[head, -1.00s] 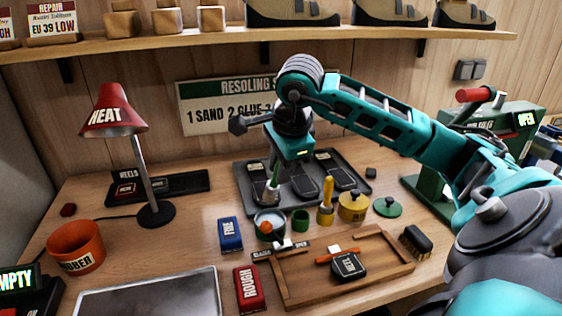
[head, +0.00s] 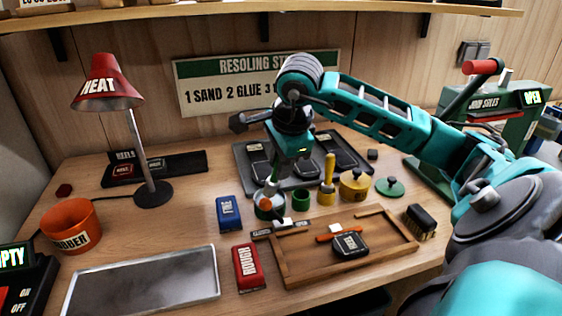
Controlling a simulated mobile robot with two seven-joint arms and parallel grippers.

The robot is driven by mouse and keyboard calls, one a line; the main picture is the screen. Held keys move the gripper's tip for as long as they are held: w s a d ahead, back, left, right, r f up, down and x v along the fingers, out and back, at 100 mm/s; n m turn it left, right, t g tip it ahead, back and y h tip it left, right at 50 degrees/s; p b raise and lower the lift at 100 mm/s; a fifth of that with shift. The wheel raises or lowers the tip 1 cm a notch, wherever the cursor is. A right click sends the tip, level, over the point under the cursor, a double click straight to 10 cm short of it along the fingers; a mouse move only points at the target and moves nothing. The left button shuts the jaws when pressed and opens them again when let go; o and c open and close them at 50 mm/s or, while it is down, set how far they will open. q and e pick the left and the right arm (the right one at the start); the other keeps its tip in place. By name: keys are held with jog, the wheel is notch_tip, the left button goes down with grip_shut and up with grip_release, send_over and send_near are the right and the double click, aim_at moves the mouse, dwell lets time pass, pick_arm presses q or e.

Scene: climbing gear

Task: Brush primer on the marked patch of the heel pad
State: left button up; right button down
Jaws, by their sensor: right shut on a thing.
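The heel pad (head: 350,246) is a small black block with a pale label, lying in the wooden tray (head: 292,279). I cannot make out a marked patch on it. The gripper is behind and left of the heel pad. My left gripper is not in view.
A green pot (head: 301,201), a yellow pot (head: 353,186) and a green lid (head: 389,188) stand near the brush. A blue FINE block (head: 229,213) and a red ROUGH block (head: 248,268) lie left of the tray. A red lamp (head: 107,85) stands at left.

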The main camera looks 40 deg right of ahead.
jog(key=shift+f, duration=0.15)
dwell(0.4)
jog(key=shift+f+b, duration=0.55)
jog(key=shift+b, duration=0.15)
dwell(0.9)
dwell(0.4)
jog(key=shift+r, duration=0.1)
notch_tip(320, 180, up, 5)
jog(key=p, duration=0.4)
jog(key=shift+r+p, duration=0.35)
jog(key=shift+r, duration=0.6)
